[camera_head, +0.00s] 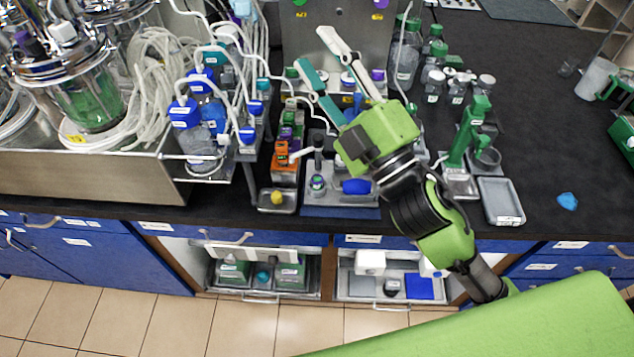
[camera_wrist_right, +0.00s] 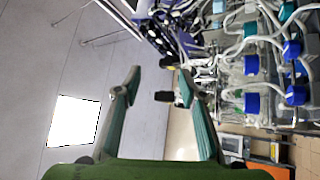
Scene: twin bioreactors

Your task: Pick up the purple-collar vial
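A small vial with a purple collar (camera_head: 378,76) appears to stand at the back of the bench, at the foot of the grey metal panel, just right of my right gripper's fingers. My left gripper is not in view.
Blue-capped bottles (camera_head: 202,115) with white tubing stand left of the arm. Green-capped bottles (camera_head: 408,55) and a green stand (camera_head: 470,130) are to the right. A blue tool (camera_head: 356,186) lies near the front edge. The black bench (camera_head: 545,110) is mostly clear farther right.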

